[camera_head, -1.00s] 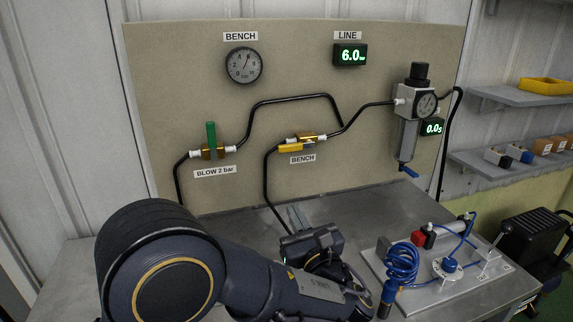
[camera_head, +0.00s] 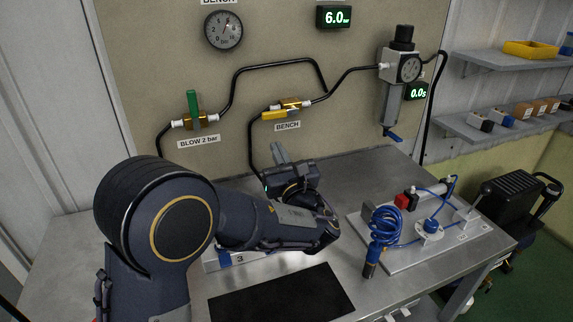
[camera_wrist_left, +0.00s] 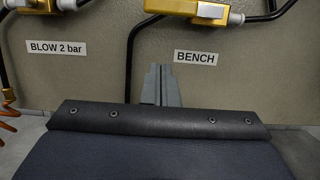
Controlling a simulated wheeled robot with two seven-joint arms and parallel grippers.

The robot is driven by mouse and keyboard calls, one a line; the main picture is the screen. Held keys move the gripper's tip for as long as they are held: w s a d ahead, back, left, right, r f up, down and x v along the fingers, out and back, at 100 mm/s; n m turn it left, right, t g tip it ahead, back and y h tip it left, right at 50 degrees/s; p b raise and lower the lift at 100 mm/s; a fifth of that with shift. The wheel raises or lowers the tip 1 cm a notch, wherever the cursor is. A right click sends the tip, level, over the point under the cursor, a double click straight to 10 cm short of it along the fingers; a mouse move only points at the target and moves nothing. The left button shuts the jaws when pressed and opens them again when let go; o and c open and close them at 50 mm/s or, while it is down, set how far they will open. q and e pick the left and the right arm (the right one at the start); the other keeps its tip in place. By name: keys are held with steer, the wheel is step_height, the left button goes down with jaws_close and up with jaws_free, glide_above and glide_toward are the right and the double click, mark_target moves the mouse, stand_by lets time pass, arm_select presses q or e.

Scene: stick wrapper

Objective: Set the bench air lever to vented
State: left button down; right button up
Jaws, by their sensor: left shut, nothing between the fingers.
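The bench air lever (camera_head: 275,114) is a yellow handle on a brass valve (camera_head: 291,104) above the BENCH label (camera_head: 287,126). It lies along the pipe, pointing left and slightly down. In the left wrist view the lever (camera_wrist_left: 170,5) shows at the top edge, partly cut off, with the BENCH label (camera_wrist_left: 196,57) below it. My left gripper (camera_head: 277,152) is shut and empty, below the label and apart from the lever. Its grey fingers also show in the left wrist view (camera_wrist_left: 160,82), pointing up. My right gripper is not in view.
Left of it, a green lever (camera_head: 193,102) stands upright on the BLOW 2 bar valve. A regulator (camera_head: 400,68) hangs at the right of the panel (camera_head: 150,40). Black hoses run around the valves. A fixture plate with a blue coiled hose (camera_head: 385,226) sits on the bench at right.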

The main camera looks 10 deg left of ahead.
mark_target(274, 115)
arm_select(q)
steer(key=r, duration=0.1)
steer(key=w+r+p, duration=0.1)
steer(key=r, duration=0.2)
steer(key=shift+w+a+r, duration=0.15)
steer(key=shift+a+r, duration=0.05)
steer(key=shift+a, duration=0.2)
